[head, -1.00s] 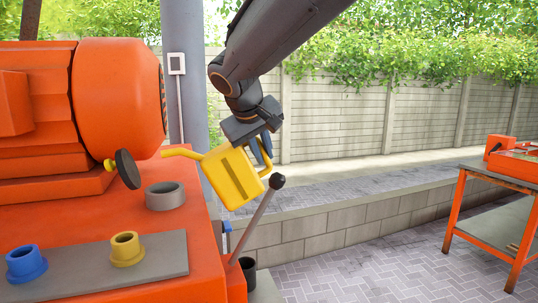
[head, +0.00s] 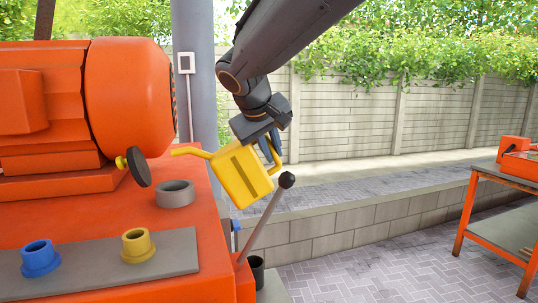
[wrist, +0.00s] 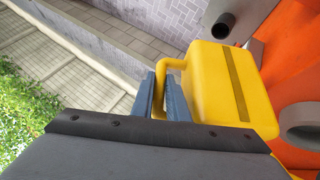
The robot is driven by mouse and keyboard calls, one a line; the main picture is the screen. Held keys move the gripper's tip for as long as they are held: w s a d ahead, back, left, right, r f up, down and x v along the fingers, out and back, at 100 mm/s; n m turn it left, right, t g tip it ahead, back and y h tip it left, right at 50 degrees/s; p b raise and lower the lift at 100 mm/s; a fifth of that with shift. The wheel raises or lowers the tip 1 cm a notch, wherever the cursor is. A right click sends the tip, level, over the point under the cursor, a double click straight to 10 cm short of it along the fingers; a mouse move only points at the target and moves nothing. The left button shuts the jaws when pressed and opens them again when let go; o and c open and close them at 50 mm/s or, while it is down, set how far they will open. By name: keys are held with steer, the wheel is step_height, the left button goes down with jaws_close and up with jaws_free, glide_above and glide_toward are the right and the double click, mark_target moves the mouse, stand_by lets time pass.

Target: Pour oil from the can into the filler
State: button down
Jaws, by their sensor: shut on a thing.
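The yellow oil can (head: 243,176) hangs in the air beside the orange machine, tilted, its spout pointing left. The spout tip is above and close to the grey ring-shaped filler (head: 175,194) on the machine top, apart from it. My gripper (head: 273,150) is shut on the can's handle on the side away from the spout. In the wrist view, my gripper's blue fingers (wrist: 160,97) close around the handle of the can (wrist: 215,92). The grey filler (wrist: 301,126) shows at the right edge there. No oil is visible in either view.
A yellow socket (head: 138,246) and a blue socket (head: 40,259) sit on a grey plate in front. A ball-topped lever (head: 265,218) rises just below the can. An orange table (head: 497,185) stands far right.

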steer(key=shift+s+r+t+h, duration=0.1)
steer(key=shift+r+t+h, duration=0.3)
steer(key=shift+r, duration=0.75)
stand_by(0.4)
steer(key=shift+s+a+r+n+h, duration=0.15)
steer(key=shift+r+n+h, duration=0.2)
steer(key=shift+r, duration=0.3)
steer(key=shift+w+a+r+n+h, duration=0.1)
steer(key=shift+r+n+h, duration=0.05)
steer(key=shift+r+h, duration=0.4)
stand_by(5.2)
